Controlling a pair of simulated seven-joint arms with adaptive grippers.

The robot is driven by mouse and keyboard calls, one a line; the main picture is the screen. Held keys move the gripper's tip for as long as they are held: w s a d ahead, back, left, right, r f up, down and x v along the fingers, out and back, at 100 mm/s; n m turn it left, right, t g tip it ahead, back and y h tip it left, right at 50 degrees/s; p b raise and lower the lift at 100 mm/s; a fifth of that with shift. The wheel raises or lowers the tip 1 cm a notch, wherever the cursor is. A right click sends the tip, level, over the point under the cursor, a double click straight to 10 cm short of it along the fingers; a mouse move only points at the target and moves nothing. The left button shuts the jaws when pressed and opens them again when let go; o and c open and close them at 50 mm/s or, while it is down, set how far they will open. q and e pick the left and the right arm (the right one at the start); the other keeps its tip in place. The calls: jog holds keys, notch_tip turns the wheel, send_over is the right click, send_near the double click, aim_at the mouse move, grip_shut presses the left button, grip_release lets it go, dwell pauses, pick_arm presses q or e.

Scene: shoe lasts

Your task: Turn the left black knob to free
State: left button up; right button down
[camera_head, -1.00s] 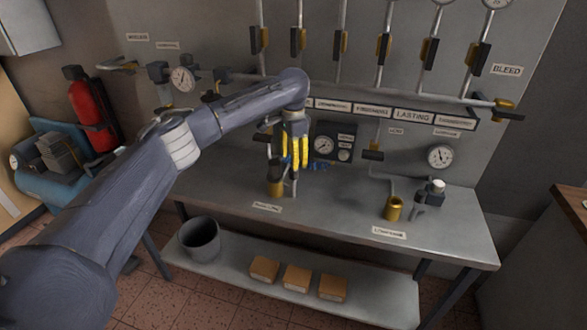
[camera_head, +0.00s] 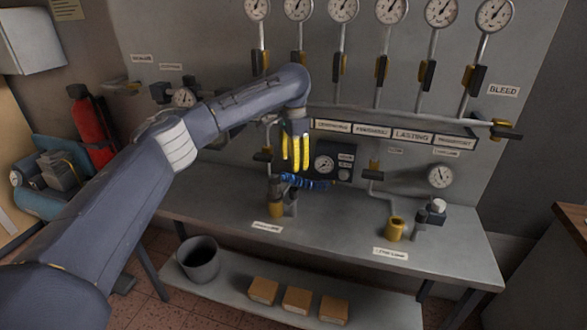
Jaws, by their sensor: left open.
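A small black knob (camera_head: 275,184) stands above a brass cup fitting (camera_head: 277,209) at the left of the metal bench top. Its setting is too small to read. My left gripper (camera_head: 295,164) has yellow fingers pointing down, above and slightly right of the knob, apart from it. The gripper is open, and no thing shows between its fingers. A blue coiled hose (camera_head: 308,182) lies just below the fingertips. My right gripper is out of view.
The metal bench (camera_head: 335,222) is clear at its middle. A second brass cup (camera_head: 395,229) and a white-topped valve (camera_head: 437,208) stand at the right. Pipes, levers and gauges (camera_head: 390,10) cover the wall panel. A bucket (camera_head: 199,260) and boxes (camera_head: 297,299) sit on the lower shelf.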

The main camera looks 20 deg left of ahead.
aim_at(294, 189)
pick_arm(q)
notch_tip(294, 189, up, 5)
jog(key=m, duration=1.1)
notch_tip(294, 189, down, 18)
jog(key=shift+s+r, duration=0.1)
jog(key=shift+r, duration=0.1)
jog(key=shift+c, duration=0.3)
grip_shut()
